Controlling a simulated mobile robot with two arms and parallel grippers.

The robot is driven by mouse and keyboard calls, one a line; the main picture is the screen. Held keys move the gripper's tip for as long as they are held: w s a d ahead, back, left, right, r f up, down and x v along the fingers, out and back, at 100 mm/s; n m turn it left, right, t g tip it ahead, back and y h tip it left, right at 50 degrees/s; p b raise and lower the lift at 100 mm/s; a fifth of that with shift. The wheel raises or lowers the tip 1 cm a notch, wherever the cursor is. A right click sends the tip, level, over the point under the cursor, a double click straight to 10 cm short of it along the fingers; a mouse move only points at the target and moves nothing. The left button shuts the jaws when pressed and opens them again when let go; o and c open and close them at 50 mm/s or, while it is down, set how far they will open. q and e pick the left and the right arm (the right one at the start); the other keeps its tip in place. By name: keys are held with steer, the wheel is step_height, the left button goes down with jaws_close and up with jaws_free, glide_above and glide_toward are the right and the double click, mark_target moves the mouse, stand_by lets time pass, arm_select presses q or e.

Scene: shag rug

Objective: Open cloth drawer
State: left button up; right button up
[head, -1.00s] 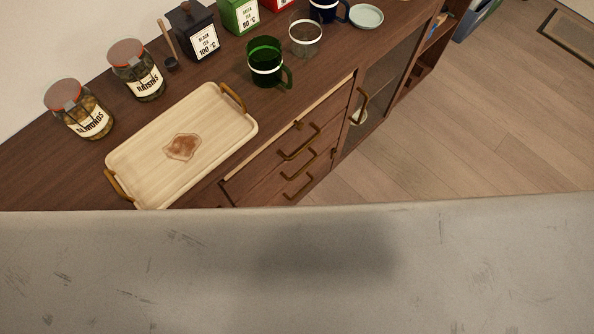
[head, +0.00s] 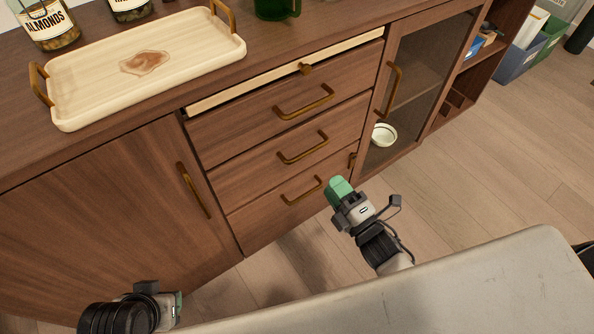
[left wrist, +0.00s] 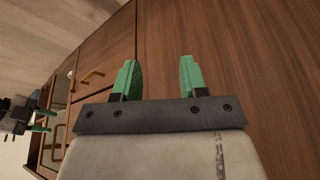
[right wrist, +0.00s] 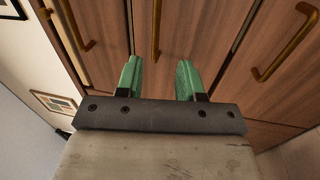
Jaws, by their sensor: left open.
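A brown wooden cabinet has a stack of three shut drawers: top drawer (head: 240,125), middle drawer (head: 250,165) and bottom drawer (head: 262,215). Each has a bronze bar handle, the top handle (head: 304,103), middle handle (head: 303,148) and bottom handle (head: 301,190). No label shows which is the cloth drawer. My right gripper (head: 339,188) is right of the bottom handle, apart from it; in the right wrist view its green fingers (right wrist: 160,80) are spread and empty. My left gripper (head: 178,306) is low at the left; its fingers (left wrist: 158,80) are spread and empty before plain wood.
A pale pull-out board (head: 285,75) with a knob sits above the drawers. A left door (head: 110,215) and a glass door (head: 425,65) flank them. A tray (head: 95,85), jars and a green mug (head: 275,8) stand on top.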

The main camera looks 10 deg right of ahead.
mark_target(307, 152)
arm_select(q)
steer(key=w+t, duration=0.1)
steer(key=w+d+r+t, duration=0.1)
steer(key=w, duration=0.1)
steer(key=w+t+b, duration=0.1)
steer(key=shift+w+d+r+t+h, duration=0.25)
steer(key=shift+r+t+h, duration=0.05)
steer(key=shift+r+h, duration=0.1)
arm_select(e)
steer(key=x, duration=1.1)
steer(key=shift+s+a+r, duration=0.1)
steer(key=shift+a+r, duration=0.15)
steer(key=shift+c, duration=0.3)
jaws_close()
